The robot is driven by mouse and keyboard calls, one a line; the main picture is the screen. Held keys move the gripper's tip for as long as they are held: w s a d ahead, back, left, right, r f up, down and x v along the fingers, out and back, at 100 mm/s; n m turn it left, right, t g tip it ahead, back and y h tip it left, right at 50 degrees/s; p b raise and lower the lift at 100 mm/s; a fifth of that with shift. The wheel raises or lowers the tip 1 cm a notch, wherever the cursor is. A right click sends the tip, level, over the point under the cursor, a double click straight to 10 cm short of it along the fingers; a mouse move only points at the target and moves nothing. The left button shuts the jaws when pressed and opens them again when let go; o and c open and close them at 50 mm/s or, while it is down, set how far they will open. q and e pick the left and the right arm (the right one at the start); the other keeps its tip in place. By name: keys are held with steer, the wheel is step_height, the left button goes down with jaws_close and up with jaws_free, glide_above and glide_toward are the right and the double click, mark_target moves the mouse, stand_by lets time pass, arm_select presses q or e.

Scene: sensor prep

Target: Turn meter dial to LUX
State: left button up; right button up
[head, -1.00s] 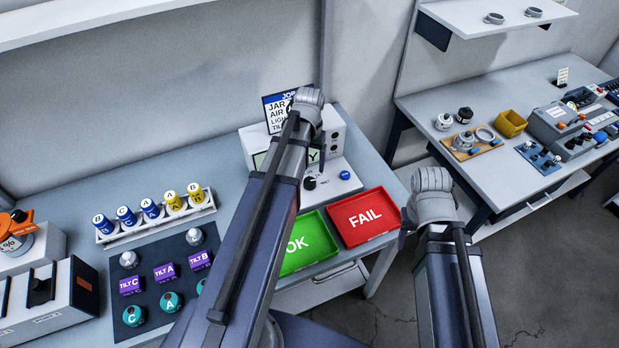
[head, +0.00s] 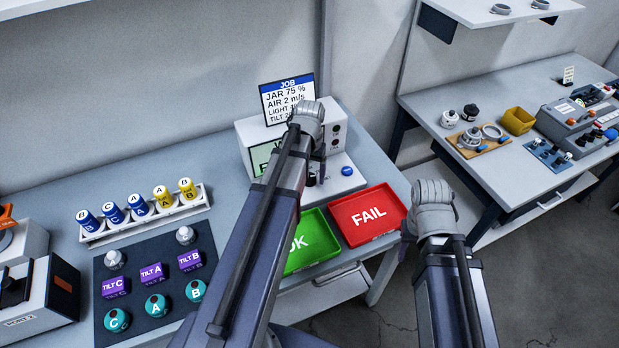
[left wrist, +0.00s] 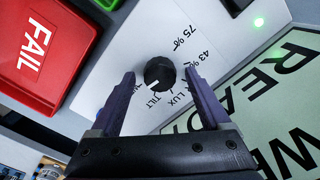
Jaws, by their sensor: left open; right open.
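The meter is a white box (head: 247,138) on the left bench, with a light panel in front. Its black round dial (left wrist: 159,74) shows in the left wrist view. The dial's white mark points to the lower left, near TILT; the LUX label (left wrist: 180,96) is to the right of TILT. My left gripper (left wrist: 160,76) is open, one finger on each side of the dial, with visible gaps. In the head view the left gripper (head: 316,175) hangs over the panel and partly hides the dial.
A red FAIL tray (head: 345,205) and a green OK tray (head: 318,258) stand in front of the meter. A blue button (head: 347,170) is right of the dial. A dark mat (head: 135,255) with several sensors lies left. Another bench (head: 430,105) is at right.

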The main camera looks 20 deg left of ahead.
arm_select(q)
jaws_close()
stand_by(0.7)
